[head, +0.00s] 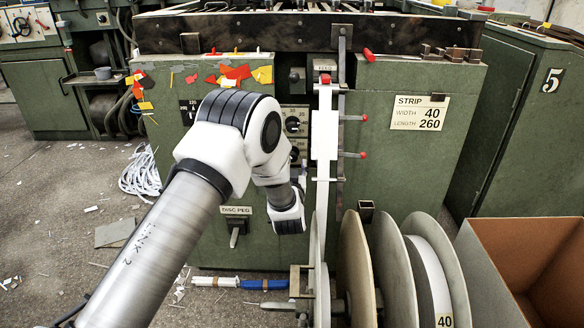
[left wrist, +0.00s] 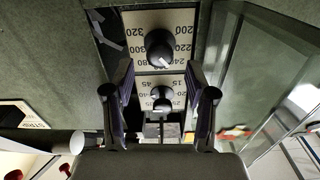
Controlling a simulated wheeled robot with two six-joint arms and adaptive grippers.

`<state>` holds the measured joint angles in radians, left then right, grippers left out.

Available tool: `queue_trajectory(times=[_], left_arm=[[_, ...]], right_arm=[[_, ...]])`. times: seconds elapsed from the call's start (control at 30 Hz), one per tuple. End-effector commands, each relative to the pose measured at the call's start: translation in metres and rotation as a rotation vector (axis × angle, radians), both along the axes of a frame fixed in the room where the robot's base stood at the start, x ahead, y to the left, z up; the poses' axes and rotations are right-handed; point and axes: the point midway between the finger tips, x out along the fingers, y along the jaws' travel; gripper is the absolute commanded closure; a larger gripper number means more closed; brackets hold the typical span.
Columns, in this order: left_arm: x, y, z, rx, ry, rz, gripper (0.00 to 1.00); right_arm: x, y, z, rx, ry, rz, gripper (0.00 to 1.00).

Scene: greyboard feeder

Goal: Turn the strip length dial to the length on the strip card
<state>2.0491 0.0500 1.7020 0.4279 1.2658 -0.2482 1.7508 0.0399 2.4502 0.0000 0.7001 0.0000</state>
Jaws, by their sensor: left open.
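The strip card (head: 420,112) on the green cabinet front reads width 40, length 260. The length dial (left wrist: 160,46) is a black knob on a pale plate with numbers in the 200s and 300s around it. A pale mark shows at its lower edge; I cannot tell exactly which number it points to. In the head view my arm partly hides the lower dial. My left gripper (left wrist: 161,74) is open, its two dark fingers apart either side below the length dial, with nothing between the tips. My right gripper is not in view.
A second knob with smaller numbers, the width dial (left wrist: 162,98), sits beside the length dial and shows between the fingers. A white strip (head: 324,135) and red-tipped levers (head: 355,117) stand right of the dials. Large reels (head: 395,265) and an open box (head: 525,265) stand front right.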

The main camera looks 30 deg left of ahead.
Motion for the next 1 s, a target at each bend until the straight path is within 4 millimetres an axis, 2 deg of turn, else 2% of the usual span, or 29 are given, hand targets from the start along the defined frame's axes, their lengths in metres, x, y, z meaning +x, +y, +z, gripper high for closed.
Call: queue_trajectory(times=[0.1,0.2,0.43,0.47,0.6,0.63,1.0], left_arm=[[0.018,0.009,-0.003,0.0,-0.001,0.001,0.44],[0.027,0.013,-0.002,0.0,0.001,-0.001,0.44],[0.029,0.014,-0.001,0.0,0.004,-0.002,0.44],[0.029,0.014,-0.001,0.0,0.004,-0.002,0.47],[0.029,0.014,-0.001,0.0,0.004,-0.002,0.97],[0.029,0.014,-0.001,0.0,0.004,-0.002,1.0],[0.029,0.014,0.0,0.026,0.015,-0.002,1.0]], right_arm=[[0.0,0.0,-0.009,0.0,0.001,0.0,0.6],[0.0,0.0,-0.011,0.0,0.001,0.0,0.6],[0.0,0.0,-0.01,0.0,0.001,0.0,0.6],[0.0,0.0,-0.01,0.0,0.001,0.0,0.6],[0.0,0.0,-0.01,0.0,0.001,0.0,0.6],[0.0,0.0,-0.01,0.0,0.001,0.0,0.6],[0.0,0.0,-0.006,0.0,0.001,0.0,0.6]])
